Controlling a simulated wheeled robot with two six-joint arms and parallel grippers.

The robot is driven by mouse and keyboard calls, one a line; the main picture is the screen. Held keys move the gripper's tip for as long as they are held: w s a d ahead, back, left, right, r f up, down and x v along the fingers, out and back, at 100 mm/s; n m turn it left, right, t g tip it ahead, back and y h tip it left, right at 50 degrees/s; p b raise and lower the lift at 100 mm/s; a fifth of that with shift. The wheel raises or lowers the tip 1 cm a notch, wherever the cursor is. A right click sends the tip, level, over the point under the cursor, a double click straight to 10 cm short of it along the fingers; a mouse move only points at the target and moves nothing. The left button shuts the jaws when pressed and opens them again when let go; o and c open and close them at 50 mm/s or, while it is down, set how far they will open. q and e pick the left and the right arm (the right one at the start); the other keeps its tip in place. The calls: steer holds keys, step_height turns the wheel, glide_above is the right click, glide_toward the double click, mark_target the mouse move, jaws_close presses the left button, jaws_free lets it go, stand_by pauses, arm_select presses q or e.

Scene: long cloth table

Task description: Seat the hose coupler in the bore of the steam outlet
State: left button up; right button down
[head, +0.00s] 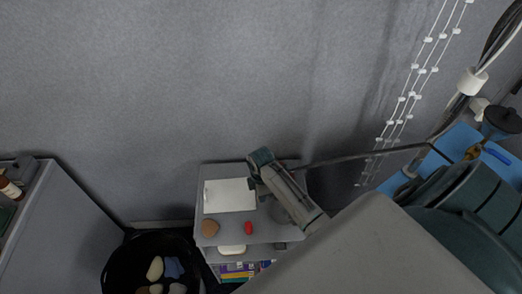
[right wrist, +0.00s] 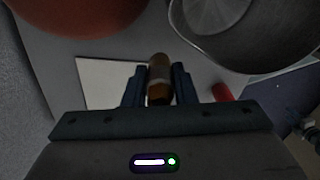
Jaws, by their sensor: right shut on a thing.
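My right gripper (right wrist: 158,84) is shut on an amber-brown cylindrical piece with a paler band, which I take to be the hose coupler (right wrist: 158,65). The piece stands between the two dark fingers in the right wrist view. In the head view my right gripper (head: 256,186) hangs over a small grey stand, beside a white sheet; the held piece is too small to make out there. I cannot pick out the steam outlet or its bore in either view. My left gripper is not in view.
The grey stand (head: 217,176) carries the white sheet (head: 230,195), a brown round thing (head: 209,228) and a red object (head: 248,227). A metal vessel (right wrist: 235,25) and a reddish round thing (right wrist: 80,12) are close to the gripper. A black bin (head: 118,262) stands left of the stand.

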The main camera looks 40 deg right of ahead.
step_height(320, 180, down, 2)
steer(key=shift+s+f+p, duration=0.15)
steer(key=shift+p, duration=0.15)
steer(key=shift+f, duration=0.35)
steer(key=shift+f, duration=0.1)
steer(key=c, duration=1.2)
jaws_free()
